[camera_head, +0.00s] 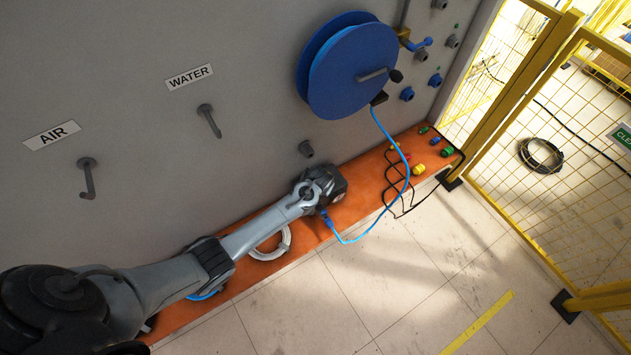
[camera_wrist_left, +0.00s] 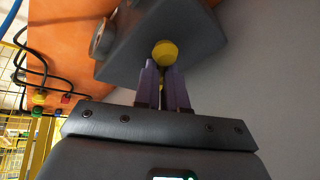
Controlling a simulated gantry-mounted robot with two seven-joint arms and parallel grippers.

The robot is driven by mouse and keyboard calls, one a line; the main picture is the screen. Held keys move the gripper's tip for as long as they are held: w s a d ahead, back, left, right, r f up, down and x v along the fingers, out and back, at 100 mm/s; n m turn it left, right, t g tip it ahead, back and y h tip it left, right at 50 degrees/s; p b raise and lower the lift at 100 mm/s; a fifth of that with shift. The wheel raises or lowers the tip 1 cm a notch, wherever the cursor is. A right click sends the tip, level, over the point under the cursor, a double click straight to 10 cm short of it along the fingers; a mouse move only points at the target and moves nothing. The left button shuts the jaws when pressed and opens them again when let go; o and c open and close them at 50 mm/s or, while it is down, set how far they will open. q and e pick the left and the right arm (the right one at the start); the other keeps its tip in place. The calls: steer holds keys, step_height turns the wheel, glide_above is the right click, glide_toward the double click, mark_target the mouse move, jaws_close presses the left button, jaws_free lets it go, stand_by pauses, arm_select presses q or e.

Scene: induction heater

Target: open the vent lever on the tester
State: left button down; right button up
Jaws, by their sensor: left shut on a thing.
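The tester (camera_wrist_left: 205,32) is a dark grey block at the top of the left wrist view. A yellow, round-ended part (camera_wrist_left: 165,52), apparently its vent lever, sticks out toward my left gripper (camera_wrist_left: 162,80). The two purple fingers are close together around the yellow part, and a bit of yellow shows between them. In the head view my left arm comes in from the left and ends low against the wall, above the orange shelf. The fingers and lever cannot be made out there. My right gripper is not in view.
The orange shelf (camera_head: 375,190) runs along the grey wall (camera_head: 250,40). A blue hose (camera_head: 409,180) hangs from the blue reel (camera_head: 352,70) in a loop past the shelf edge. Black cables (camera_head: 388,178) and coloured fittings (camera_head: 419,169) lie at right. A yellow fence (camera_head: 515,100) closes the right side.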

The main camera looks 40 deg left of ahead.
arm_select(q)
steer(key=n, duration=0.1)
steer(key=d+n, duration=0.1)
steer(key=shift+w+f+n+g+y, duration=0.15)
steer(key=shift+n+g+y, duration=0.25)
steer(key=n, duration=0.1)
steer(key=n+g+b, duration=0.1)
steer(key=shift+w+d+n+y, duration=0.3)
steer(key=shift+w+d+n, duration=0.05)
steer(key=shift+n, duration=0.05)
steer(key=n+b, duration=0.1)
steer(key=n+g+b, duration=0.1)
steer(key=n, duration=0.1)
steer(key=shift+w+d+f+b, duration=0.15)
steer(key=shift+w+d+b, duration=0.1)
steer(key=shift+w+b, duration=0.15)
steer(key=shift+w+d+n+g+b, duration=0.1)
steer(key=shift+w+n+g+b, duration=0.2)
steer(key=shift+n+g+b, duration=0.75)
steer(key=shift+n+t, duration=0.25)
steer(key=shift+n, duration=0.1)
steer(key=c, duration=1.6)
jaws_free()
steer(key=o, duration=0.4)
steer(key=shift+d, duration=0.15)
